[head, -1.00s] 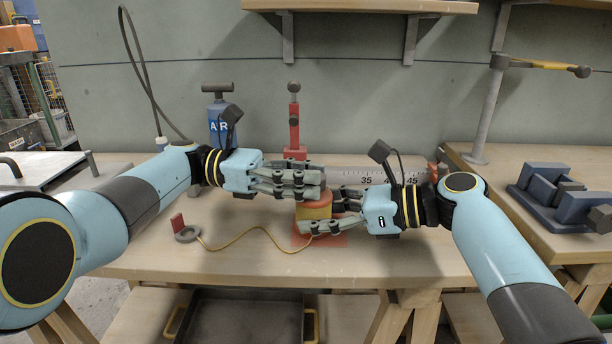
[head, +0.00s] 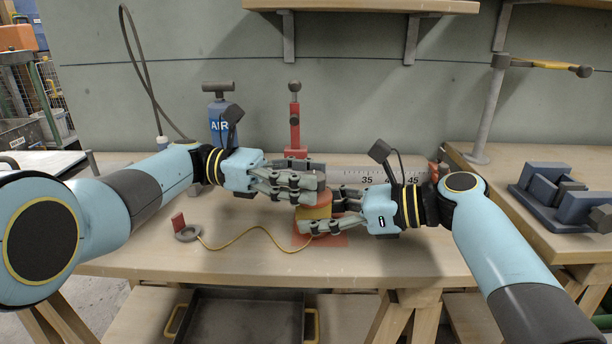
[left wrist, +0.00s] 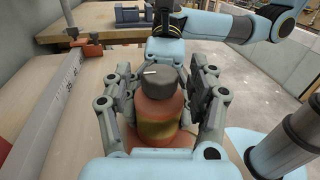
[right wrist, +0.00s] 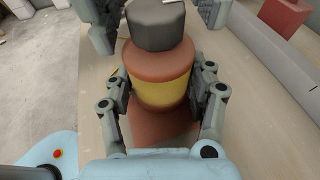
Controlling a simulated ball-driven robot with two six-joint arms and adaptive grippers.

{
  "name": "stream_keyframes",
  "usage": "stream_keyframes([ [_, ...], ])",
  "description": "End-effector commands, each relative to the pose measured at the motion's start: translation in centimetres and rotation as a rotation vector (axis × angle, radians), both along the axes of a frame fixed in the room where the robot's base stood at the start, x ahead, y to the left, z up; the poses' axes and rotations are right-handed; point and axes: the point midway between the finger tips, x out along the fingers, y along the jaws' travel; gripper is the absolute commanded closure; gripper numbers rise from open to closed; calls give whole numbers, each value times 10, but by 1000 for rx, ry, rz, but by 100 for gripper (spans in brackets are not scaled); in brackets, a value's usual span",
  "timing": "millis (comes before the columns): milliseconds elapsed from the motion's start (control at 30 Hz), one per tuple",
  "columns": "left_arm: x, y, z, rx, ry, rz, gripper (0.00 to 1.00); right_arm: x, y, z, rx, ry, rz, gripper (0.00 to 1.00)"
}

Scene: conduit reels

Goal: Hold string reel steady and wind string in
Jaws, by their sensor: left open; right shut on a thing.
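The string reel (head: 317,213) is an orange-red drum with yellow string wound on it, upright on a red base plate (head: 332,241). A dark grey knob (right wrist: 155,25) tops it, with a pale mark seen in the left wrist view. My right gripper (right wrist: 160,88) is shut on the reel, fingers on both sides of the drum. My left gripper (left wrist: 158,85) is open around the knob from above, with gaps on both sides. Yellow string (head: 265,232) runs in a curve over the bench from the reel to a grey ring (head: 188,233) with a red tab.
A ruler (head: 375,175) lies behind the reel. A red lever post (head: 294,125) and a blue AIR pump (head: 222,122) stand at the back. A blue fixture (head: 560,190) sits on the right bench. The front of the bench is clear.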

Motion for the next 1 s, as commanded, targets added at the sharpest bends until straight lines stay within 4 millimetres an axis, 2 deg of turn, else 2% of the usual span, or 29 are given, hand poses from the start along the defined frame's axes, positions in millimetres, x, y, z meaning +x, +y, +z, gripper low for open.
stream_keyframes([
  [167, 0, 0, 7, -2, -3, 0, 41, 0, -1, 0, -2, 0, -1, 62],
  [267, 0, 0, 19, -2, -5, 0, 41, 0, -1, 0, -2, 0, -2, 62],
  [500, 0, 0, 68, -1, -7, 0, 41, 0, -1, -1, -2, 0, -2, 62],
  [633, 0, 0, 88, -1, -3, 0, 41, 0, -1, -1, -3, 0, -2, 62],
  [800, 0, 0, 99, 0, 1, 0, 41, 0, -1, -1, -3, 0, -2, 62],
  [1000, 0, 0, 100, 0, 1, 0, 41, 0, -1, -1, -3, 0, -2, 62],
])
